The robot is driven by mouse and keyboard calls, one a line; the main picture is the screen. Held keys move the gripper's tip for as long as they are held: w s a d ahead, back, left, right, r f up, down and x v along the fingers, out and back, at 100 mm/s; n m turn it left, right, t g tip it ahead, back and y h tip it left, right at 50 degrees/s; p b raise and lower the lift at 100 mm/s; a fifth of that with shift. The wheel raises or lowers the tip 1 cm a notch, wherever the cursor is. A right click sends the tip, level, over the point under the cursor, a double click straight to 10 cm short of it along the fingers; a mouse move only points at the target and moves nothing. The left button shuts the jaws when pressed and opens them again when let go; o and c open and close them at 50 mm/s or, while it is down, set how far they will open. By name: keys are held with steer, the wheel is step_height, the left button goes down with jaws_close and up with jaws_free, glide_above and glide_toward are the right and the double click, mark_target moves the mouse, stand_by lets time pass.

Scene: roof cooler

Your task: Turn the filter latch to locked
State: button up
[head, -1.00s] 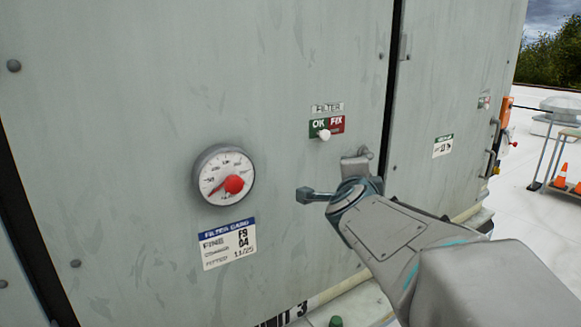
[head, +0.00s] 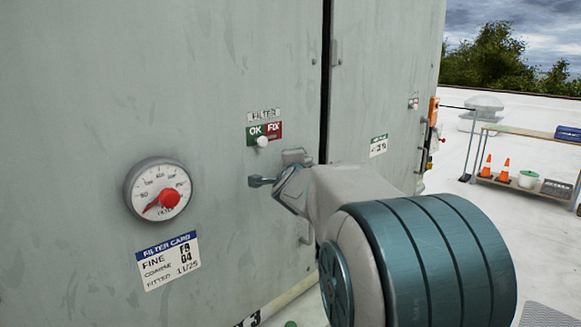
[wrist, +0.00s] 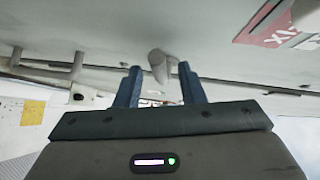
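In the wrist view, the two blue fingers of my gripper (wrist: 158,75) are apart. The grey latch handle (wrist: 158,62) stands between and just beyond their tips. I cannot tell whether either finger touches it. The latch's locked marking is not visible.
A round gauge (head: 158,189) and filter card (head: 168,261) are lower left. A cart (head: 520,178) with orange cones stands on the open roof at right.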

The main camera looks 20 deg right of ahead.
steer(key=shift+w+d, duration=0.15)
steer(key=shift+w, duration=0.15)
steer(key=shift+c, duration=0.4)
jaws_close()
steer(key=shift+f, duration=0.1)
steer(key=shift+f+b, duration=0.2)
steer(key=shift+b, duration=0.3)
